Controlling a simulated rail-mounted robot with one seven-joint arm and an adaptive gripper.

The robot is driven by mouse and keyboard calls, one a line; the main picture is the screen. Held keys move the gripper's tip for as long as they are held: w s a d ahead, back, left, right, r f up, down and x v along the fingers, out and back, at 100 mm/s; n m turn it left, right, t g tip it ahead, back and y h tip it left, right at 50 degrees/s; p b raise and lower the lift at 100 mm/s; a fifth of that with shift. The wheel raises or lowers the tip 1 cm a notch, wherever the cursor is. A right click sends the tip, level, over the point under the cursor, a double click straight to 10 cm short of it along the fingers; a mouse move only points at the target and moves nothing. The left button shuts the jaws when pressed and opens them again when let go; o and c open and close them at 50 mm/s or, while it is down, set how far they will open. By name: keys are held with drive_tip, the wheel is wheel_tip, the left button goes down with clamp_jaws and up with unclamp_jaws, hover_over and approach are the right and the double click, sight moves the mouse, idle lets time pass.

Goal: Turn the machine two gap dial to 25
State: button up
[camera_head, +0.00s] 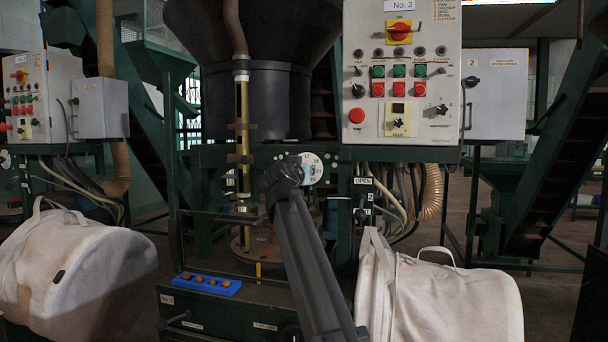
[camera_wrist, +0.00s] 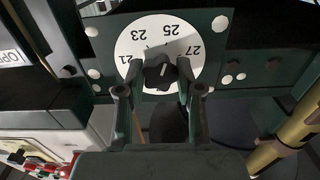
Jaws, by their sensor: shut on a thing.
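The gap dial is a round white plate with dark numbers (camera_wrist: 130,42), including 23, 25 and 27, which read upside down in the wrist view. A black lobed knob (camera_wrist: 159,72) with a short white mark sits on it; the mark slants up toward the 25 side, but its exact reading is unclear. My gripper (camera_wrist: 160,70) is shut on the knob, one finger on each side. In the head view the dial (camera_head: 313,169) is partly hidden behind my gripper (camera_head: 283,172), below the panel labelled No. 2.
The machine two control panel (camera_head: 403,75) hangs above right of the dial. A brass-coloured tube (camera_head: 242,130) stands left. A blue tray (camera_head: 207,284) with several round brown items lies below. White bags (camera_head: 440,295) and (camera_head: 75,265) flank the machine.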

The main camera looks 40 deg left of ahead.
idle(0.4)
drive_tip(key=o, duration=1.2)
drive_tip(key=shift+c, duration=0.2)
drive_tip(key=shift+s, duration=0.1)
drive_tip(key=v, duration=1.2)
drive_tip(key=shift+r, duration=0.1)
